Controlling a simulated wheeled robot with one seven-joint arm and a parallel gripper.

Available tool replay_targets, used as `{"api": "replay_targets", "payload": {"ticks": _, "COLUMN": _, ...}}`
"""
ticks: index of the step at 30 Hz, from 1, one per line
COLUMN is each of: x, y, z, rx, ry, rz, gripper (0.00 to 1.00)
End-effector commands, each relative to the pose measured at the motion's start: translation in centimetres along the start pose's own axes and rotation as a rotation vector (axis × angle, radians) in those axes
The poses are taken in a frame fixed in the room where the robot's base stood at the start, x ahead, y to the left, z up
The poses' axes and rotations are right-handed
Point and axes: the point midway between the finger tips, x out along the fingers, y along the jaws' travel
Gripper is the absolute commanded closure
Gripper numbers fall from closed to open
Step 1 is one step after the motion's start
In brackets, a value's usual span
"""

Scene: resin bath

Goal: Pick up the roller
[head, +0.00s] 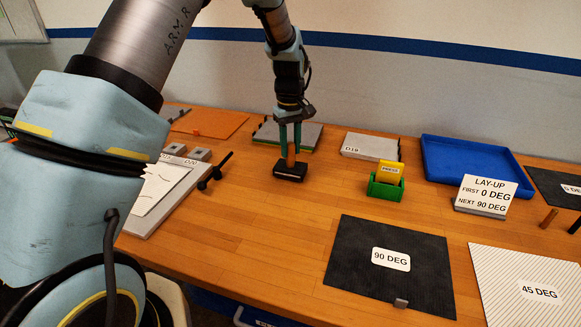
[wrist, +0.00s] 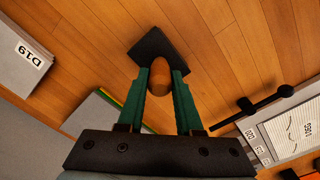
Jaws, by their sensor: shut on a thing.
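The roller (head: 291,160) has an upright orange-brown wooden handle above a dark, block-like head. It stands near the middle of the table in the head view. My gripper (head: 290,145) comes down from above with its green fingers shut on the handle. In the wrist view, the rounded handle end (wrist: 158,82) lies between the two fingertips, with the dark head (wrist: 160,45) beyond it. The head is at or very near the tabletop; I cannot tell whether it touches. The fingers hide part of the handle.
A green holder (head: 386,188) with a yellow card stands to the right. A board with black bar-like parts (head: 215,172) lies to the left. A grey plate (head: 372,147) and blue tray (head: 470,168) lie behind. A dark 90 DEG sheet (head: 345,262) lies in front.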

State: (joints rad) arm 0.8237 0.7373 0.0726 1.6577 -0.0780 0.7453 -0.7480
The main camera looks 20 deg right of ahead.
Motion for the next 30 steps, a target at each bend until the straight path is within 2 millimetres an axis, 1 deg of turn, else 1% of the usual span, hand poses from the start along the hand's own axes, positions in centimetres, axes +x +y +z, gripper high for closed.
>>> {"api": "replay_targets", "payload": {"ticks": 1, "x": -0.01, "y": -0.01, "z": -0.01, "rx": 0.000, "ry": 0.000, "rz": 0.000, "gripper": 0.82}}
{"api": "replay_targets", "payload": {"ticks": 6, "x": -0.02, "y": -0.01, "z": -0.01, "rx": 0.000, "ry": 0.000, "rz": 0.000, "gripper": 1.00}}
{"api": "replay_targets", "payload": {"ticks": 30, "x": -0.02, "y": 0.00, "z": -0.01, "rx": 0.000, "ry": 0.000, "rz": 0.000, "gripper": 1.00}}
